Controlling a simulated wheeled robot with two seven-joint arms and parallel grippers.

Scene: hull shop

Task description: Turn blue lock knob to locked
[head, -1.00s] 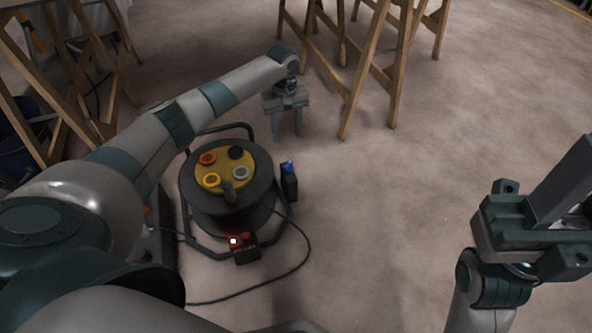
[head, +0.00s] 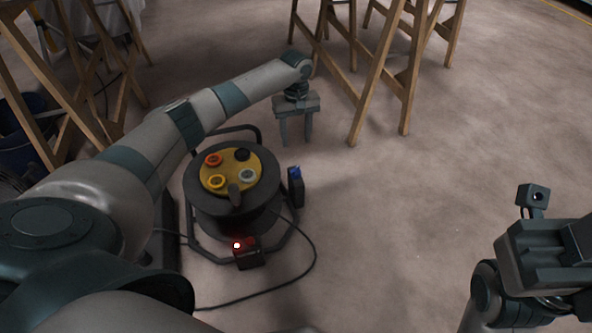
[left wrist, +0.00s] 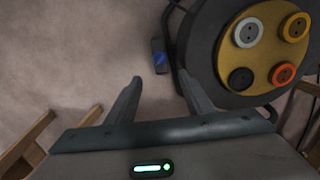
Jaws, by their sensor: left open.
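The blue lock knob (head: 295,170) sits on top of a small dark box (head: 297,190) at the right side of the cable reel. In the left wrist view the blue knob (left wrist: 160,59) shows beyond and between the fingertips. My left gripper (head: 296,141) is open, fingers pointing down, with nothing between them. It shows just above the knob in the head view and is apart from it. My right gripper (head: 545,255) is at the lower right, far from the knob; its fingers are not clearly seen. The knob's exact angle is too small to tell.
The black cable reel (head: 206,202) has a yellow face with several round sockets. A box with a red light (head: 248,257) is at its front, and a black cable (head: 310,270) loops on the floor. Wooden trestles (head: 370,85) stand behind. Floor to the right is clear.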

